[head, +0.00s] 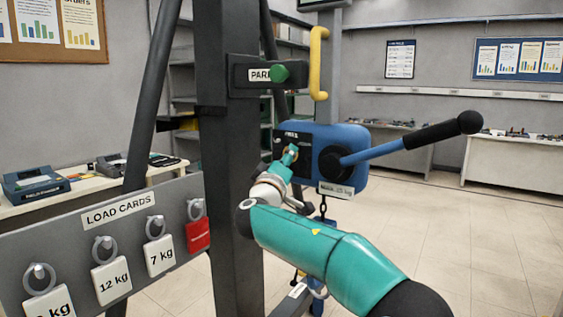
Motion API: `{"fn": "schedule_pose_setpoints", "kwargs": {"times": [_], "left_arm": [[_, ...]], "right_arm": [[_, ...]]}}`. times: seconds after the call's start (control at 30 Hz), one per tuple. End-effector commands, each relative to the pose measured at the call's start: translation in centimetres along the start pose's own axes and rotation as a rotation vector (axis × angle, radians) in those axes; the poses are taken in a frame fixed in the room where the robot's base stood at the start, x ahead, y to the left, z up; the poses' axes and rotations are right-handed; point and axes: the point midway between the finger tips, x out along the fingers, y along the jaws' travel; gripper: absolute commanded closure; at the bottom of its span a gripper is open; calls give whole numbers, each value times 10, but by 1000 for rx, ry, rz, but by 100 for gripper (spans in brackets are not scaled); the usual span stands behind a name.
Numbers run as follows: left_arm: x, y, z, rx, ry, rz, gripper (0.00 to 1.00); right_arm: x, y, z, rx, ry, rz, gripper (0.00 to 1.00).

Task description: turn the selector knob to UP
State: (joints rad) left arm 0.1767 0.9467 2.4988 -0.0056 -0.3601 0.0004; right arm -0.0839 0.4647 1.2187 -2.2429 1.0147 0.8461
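A blue hoist body (350,133) hangs beside the dark upright post. On its left part is a black panel (303,168) with small pale lettering along the top, too small to read. My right arm comes in from the lower right, and its gripper (291,154) is at this panel, over the spot where a small knob seems to sit. The fingers and wrist cover most of the knob, so its direction and whether the fingers are closed on it cannot be made out. My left gripper is not in view.
A long lever with a black grip (443,131) sticks out right from the hoist. A green button (280,74) sits by a "PARK" label. A yellow handle (318,63) stands above. Open floor lies right.

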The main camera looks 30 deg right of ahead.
Motion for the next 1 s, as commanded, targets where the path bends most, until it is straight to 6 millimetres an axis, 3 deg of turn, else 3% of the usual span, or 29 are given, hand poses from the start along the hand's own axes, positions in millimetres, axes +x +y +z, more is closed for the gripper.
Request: {"fn": "schedule_pose_setpoints", "kwargs": {"times": [0.47, 1.0], "left_arm": [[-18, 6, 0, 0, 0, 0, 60], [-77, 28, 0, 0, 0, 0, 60]], "right_arm": [[3, 10, -2, -320, -1, -126, 87], [5, 15, -7, -796, -4, -326, 87]]}}
